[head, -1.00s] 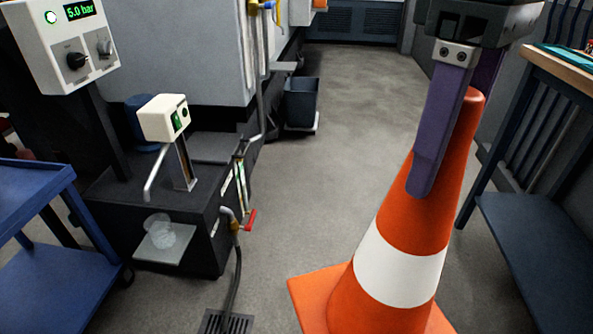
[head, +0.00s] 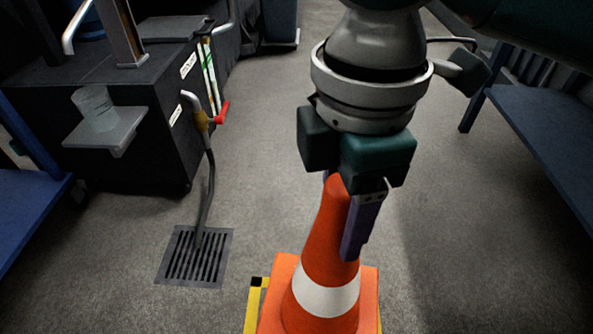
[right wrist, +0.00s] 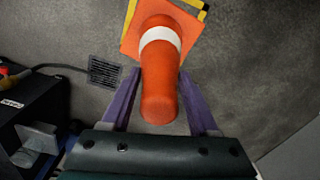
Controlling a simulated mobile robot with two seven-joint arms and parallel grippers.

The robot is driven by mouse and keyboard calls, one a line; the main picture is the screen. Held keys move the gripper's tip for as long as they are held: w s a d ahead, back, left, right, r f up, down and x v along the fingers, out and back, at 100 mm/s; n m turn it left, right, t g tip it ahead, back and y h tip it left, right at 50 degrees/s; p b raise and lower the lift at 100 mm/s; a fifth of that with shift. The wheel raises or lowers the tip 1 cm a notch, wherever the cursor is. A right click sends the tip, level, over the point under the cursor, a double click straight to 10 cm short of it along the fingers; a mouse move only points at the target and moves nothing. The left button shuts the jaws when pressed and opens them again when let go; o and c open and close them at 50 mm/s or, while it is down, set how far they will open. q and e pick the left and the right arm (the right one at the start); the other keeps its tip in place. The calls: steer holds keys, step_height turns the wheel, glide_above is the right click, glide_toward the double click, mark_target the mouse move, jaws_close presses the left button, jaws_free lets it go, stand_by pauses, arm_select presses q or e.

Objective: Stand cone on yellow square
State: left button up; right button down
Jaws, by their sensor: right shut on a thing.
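The orange cone (head: 328,270) with a white band stands upright, held near its top by my right gripper (head: 343,215). The gripper's purple fingers close on either side of the cone, which also shows in the right wrist view (right wrist: 160,75). The yellow square (head: 251,308) is a floor marking with a black patch; its edges show at the left and right of the cone's base. The base covers most of it. I cannot tell whether the base touches the floor. The right wrist view shows a yellow and black edge (right wrist: 203,8) beyond the base. My left gripper is out of view.
A floor drain grate (head: 195,257) lies left of the cone, with a hose (head: 209,180) running down to it. A black machine base (head: 150,160) with a small shelf (head: 105,135) stands at left. A blue bench shelf (head: 545,130) is at right. Floor around the cone is clear.

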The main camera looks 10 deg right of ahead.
steer(key=shift+n, duration=0.8)
steer(key=f+b, duration=0.4)
steer(key=f, duration=0.2)
steer(key=f+b, duration=0.4)
steer(key=f, duration=0.3)
steer(key=f+b, duration=0.5)
steer(key=f, duration=0.2)
steer(key=shift+s+a+f, duration=0.15)
steer(key=shift+s+a, duration=0.15)
steer(key=shift+s, duration=0.05)
step_height(320, 180, down, 5)
steer(key=b, duration=0.4)
steer(key=shift+f, duration=0.15)
steer(key=shift+c, duration=0.7)
jaws_free()
